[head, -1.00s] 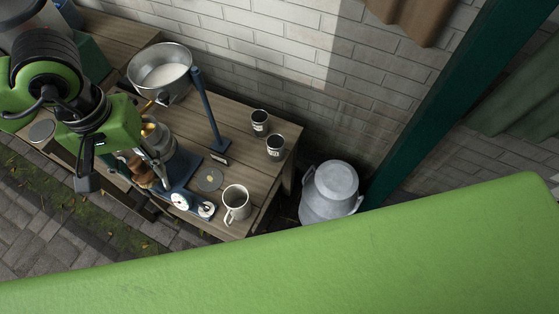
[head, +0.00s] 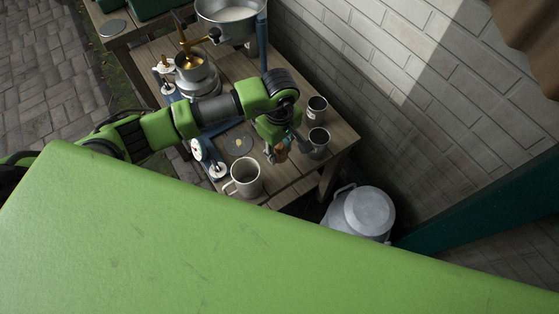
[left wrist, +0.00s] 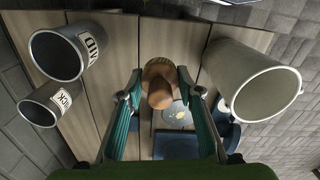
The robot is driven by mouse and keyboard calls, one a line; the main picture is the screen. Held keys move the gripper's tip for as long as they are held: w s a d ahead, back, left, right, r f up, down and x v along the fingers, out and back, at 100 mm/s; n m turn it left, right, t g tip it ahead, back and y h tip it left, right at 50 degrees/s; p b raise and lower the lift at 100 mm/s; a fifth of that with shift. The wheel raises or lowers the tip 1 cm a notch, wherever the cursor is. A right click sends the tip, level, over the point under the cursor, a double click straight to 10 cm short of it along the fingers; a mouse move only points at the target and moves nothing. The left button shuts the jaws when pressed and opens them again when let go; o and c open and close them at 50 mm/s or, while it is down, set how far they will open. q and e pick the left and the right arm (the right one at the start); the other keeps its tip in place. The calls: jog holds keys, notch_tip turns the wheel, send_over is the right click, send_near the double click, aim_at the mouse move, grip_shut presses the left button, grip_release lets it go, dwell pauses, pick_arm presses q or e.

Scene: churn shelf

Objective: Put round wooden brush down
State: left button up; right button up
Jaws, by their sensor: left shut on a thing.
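The round wooden brush (left wrist: 158,82) is between the fingers of my left gripper (left wrist: 162,90) in the left wrist view, with its wooden knob toward the camera. My left gripper is shut on it. In the head view the left gripper (head: 277,150) is over the right end of the wooden table (head: 298,186), between the white mug and the dark cups, and the brush shows as a small brown patch. Whether the brush touches the table top is hard to tell. My right gripper is not in view.
A white mug (head: 245,177) stands at the table's front edge. Two labelled cups (head: 316,109) (head: 318,141) stand near the back right edge. A blue scale (head: 208,160) and a round disc (head: 238,145) are left of the gripper. A metal milk can (head: 362,212) stands beyond the table.

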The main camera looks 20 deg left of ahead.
aim_at(279, 165)
pick_arm(q)
notch_tip(279, 165, down, 2)
notch_tip(279, 165, down, 4)
jog(key=shift+r, duration=0.1)
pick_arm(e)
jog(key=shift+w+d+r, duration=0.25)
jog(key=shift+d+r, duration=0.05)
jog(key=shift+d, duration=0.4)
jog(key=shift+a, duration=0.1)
pick_arm(q)
jog(key=shift+f, duration=0.2)
jog(key=o, duration=1.1)
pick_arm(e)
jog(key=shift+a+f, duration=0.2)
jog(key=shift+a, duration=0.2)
pick_arm(q)
jog(key=shift+r, duration=0.15)
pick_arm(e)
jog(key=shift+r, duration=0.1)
